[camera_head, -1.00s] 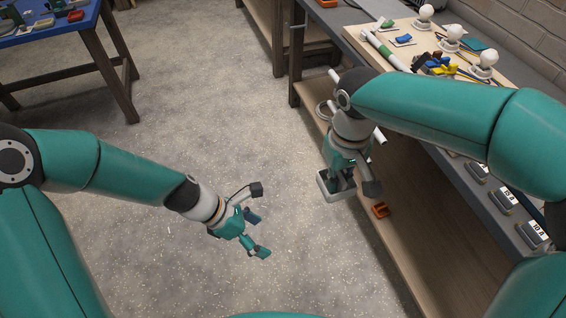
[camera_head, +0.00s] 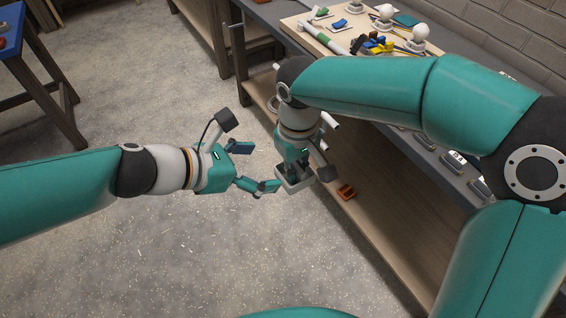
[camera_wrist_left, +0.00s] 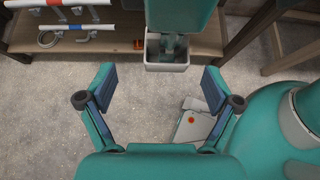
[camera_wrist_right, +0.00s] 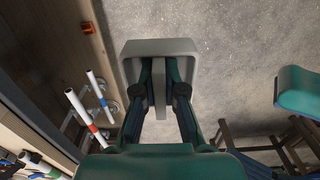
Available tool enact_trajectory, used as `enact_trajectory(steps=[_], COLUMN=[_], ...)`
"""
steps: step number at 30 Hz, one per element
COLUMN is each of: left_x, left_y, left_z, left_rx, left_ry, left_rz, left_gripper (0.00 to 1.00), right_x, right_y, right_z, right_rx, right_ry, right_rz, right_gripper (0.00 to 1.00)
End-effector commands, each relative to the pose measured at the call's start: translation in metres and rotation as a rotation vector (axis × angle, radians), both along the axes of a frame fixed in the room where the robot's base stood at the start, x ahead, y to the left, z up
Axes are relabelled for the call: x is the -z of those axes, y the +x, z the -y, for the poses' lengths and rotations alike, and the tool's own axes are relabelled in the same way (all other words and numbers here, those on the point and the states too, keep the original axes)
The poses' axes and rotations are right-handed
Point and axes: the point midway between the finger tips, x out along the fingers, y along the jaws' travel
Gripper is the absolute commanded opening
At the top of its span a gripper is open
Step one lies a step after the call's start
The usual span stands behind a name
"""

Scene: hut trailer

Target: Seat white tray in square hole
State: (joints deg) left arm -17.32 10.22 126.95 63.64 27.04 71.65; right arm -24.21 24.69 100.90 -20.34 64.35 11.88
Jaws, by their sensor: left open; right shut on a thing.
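The white tray (camera_head: 288,186) is a small, pale, square-rimmed box hanging in the air, held by my right gripper (camera_head: 294,168). In the right wrist view my right gripper (camera_wrist_right: 160,75) is shut on an upright strip inside the tray (camera_wrist_right: 187,47). My left gripper (camera_head: 260,167) is open and empty, just left of the tray, its lower finger close to the tray's side. In the left wrist view the tray (camera_wrist_left: 167,67) lies ahead, between and slightly beyond the open fingers (camera_wrist_left: 159,80). I cannot make out a square hole.
The workbench (camera_head: 395,140) stands at the right, with bulbs (camera_head: 390,12), tubes and small parts on top. An orange piece (camera_head: 346,192) lies on its wooden lower shelf (camera_head: 365,235). A blue-topped table (camera_head: 8,42) stands far left. The floor (camera_head: 130,235) is clear.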

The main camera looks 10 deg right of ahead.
Motion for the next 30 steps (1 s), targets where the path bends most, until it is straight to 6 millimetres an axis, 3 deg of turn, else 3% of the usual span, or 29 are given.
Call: enact_trajectory(steps=[6, 12, 25, 30], left_x=[0.025, 0.037, 0.042, 0.042], left_y=[0.012, 0.02, 0.023, 0.023], left_z=[0.031, 0.049, 0.055, 0.055], left_rx=[0.003, 0.001, 0.0, -0.002], left_ry=[0.003, 0.003, 0.003, 0.003], left_rz=[-0.005, -0.002, 0.0, 0.0], left_gripper=[0.9, 0.9, 0.9, 0.62], right_x=[0.0, 0.0, 0.0, 0.0], right_y=[0.0, 0.0, 0.0, 0.0], right_z=[0.0, 0.0, 0.0, 0.0], right_rx=[0.0, 0.0, 0.0, 0.0], right_ry=[0.0, 0.0, 0.0, 0.0], right_rz=[0.0, 0.0, 0.0, -0.001], right_gripper=[0.0, 0.0, 0.0, 0.0])
